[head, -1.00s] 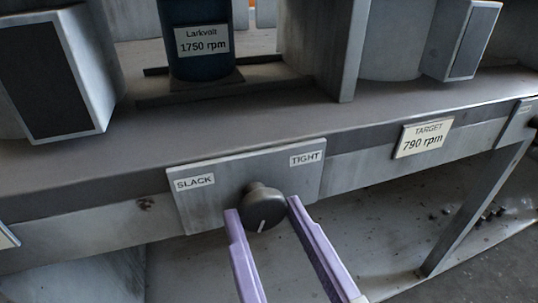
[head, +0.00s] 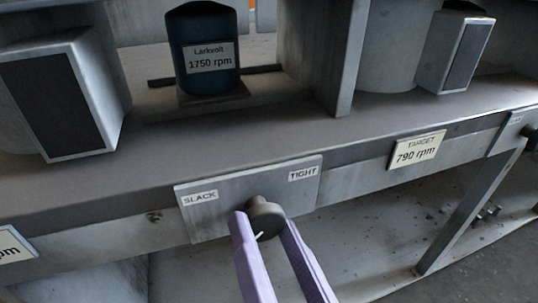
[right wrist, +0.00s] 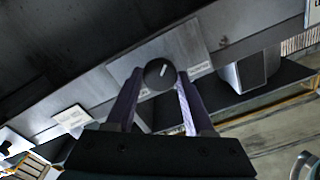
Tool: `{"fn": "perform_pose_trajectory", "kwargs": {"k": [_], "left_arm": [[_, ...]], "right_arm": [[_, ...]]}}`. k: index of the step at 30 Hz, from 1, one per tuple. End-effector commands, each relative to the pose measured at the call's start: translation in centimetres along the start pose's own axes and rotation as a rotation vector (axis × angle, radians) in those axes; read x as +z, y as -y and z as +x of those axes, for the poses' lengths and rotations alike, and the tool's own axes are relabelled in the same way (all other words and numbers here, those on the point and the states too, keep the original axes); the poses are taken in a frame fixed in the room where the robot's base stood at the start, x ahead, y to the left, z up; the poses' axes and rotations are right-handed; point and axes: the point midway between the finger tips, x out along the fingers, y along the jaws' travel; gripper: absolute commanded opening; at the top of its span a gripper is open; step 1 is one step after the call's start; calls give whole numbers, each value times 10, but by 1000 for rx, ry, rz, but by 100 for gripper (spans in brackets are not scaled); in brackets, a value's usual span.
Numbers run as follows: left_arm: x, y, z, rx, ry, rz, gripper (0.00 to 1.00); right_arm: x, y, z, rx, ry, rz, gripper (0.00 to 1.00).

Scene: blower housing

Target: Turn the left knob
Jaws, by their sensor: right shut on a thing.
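The left knob (head: 264,218) is a round dark knob with a white pointer line. It sits on a grey plate (head: 240,192) labelled SLACK on the left and TIGHT on the right, on the front of the bench. My right gripper (head: 264,222) is shut on the knob, one purple finger on each side. The right wrist view shows the knob (right wrist: 159,74) between the two fingertips, its pointer line tilted. My left gripper is not in view.
A sign (head: 417,149) reading TARGET 790 rpm is right of the plate. Another dark knob (head: 530,136) is at the far right edge. A blue Larkvolt motor (head: 205,85) marked 1750 rpm stands on the bench behind. The space under the bench is mostly open.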

Motion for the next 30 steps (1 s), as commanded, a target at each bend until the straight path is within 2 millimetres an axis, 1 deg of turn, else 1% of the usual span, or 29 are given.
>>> {"fn": "perform_pose_trajectory", "kwargs": {"k": [6, 10, 25, 26, 30], "left_arm": [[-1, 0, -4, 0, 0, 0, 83], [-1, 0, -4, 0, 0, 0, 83], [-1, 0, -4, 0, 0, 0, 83], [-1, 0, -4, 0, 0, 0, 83], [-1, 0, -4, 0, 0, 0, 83]], "right_arm": [[-1, 1, 0, -1, -2, 102, 0], [0, 0, 0, -1, -1, 135, 0], [0, 0, 0, -1, -1, 153, 0], [0, 0, 0, -1, -1, 153, 55], [0, 0, 0, -1, -1, 152, 71]]}}
